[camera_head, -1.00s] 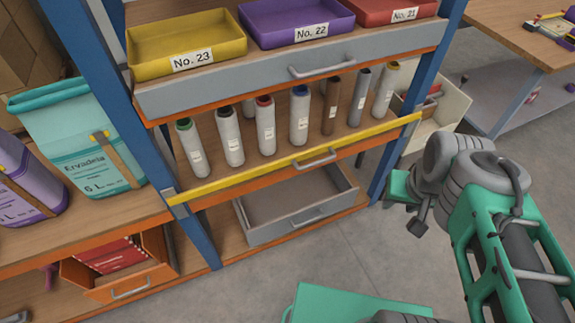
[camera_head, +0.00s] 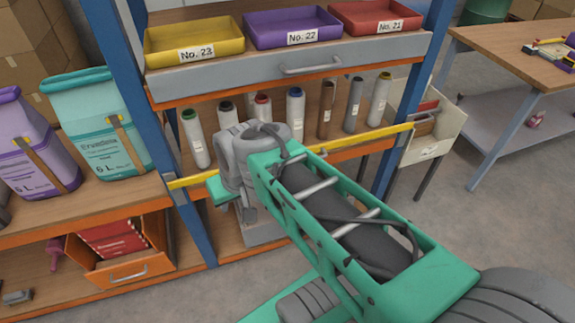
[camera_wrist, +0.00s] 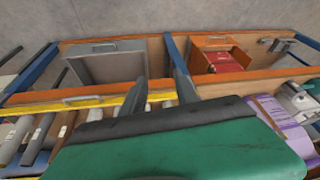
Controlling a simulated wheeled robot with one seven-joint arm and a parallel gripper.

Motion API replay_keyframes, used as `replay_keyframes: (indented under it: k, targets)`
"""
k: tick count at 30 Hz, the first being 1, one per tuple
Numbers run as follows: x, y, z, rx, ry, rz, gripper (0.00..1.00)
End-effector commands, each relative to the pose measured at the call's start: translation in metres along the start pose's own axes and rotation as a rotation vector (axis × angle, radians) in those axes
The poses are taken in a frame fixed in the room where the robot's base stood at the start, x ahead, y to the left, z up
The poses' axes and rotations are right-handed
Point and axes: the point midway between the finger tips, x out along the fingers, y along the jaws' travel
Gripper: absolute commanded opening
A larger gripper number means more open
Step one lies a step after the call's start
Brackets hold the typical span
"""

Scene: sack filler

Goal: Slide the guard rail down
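The yellow guard rail (camera_head: 362,139) runs across the front of the middle shelf, before a row of upright cylinders (camera_head: 294,112). My arm hides its middle part in the head view. In the wrist view the rail (camera_wrist: 98,108) crosses on the left and passes behind my fingers. A small grey handle (camera_wrist: 84,100) is near the rail there. My gripper (camera_wrist: 160,90) has its two dark fingers apart with a gap between them, with nothing seen held. In the head view my gripper (camera_head: 235,203) is at the rail's left half; contact cannot be told.
A grey drawer (camera_wrist: 107,62) stands open on the lower shelf. An orange drawer (camera_head: 130,268) with red packs is open at the lower left. Blue posts (camera_head: 405,125) flank the rack. Bags (camera_head: 98,130) stand left.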

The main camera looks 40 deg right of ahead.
Motion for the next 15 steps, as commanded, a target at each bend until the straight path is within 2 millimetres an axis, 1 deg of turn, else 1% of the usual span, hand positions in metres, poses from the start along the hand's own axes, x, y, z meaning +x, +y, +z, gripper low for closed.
replay_keyframes:
  k: [1, 2, 3, 5, 6, 7, 8, 9, 11, 12, 15]
  targets:
    - [0.046, 0.017, -0.003, 0.093, 0.031, -0.017, 0.36]
    - [0.066, 0.027, -0.010, 0.159, 0.064, -0.036, 0.36]
    - [0.096, 0.043, -0.022, 0.261, 0.117, -0.071, 0.36]
    - [0.139, 0.074, -0.038, 0.441, 0.210, -0.138, 0.36]
    - [0.163, 0.098, -0.048, 0.572, 0.282, -0.191, 0.36]
    - [0.179, 0.119, -0.053, 0.672, 0.339, -0.232, 0.36]
    - [0.192, 0.141, -0.058, 0.774, 0.401, -0.275, 0.36]
    - [0.206, 0.171, -0.061, 0.909, 0.484, -0.333, 0.36]
    - [0.218, 0.217, -0.060, 1.095, 0.610, -0.418, 0.36]
    - [0.221, 0.246, -0.056, 1.205, 0.689, -0.471, 0.36]
    - [0.218, 0.303, -0.041, 1.405, 0.855, -0.576, 0.36]
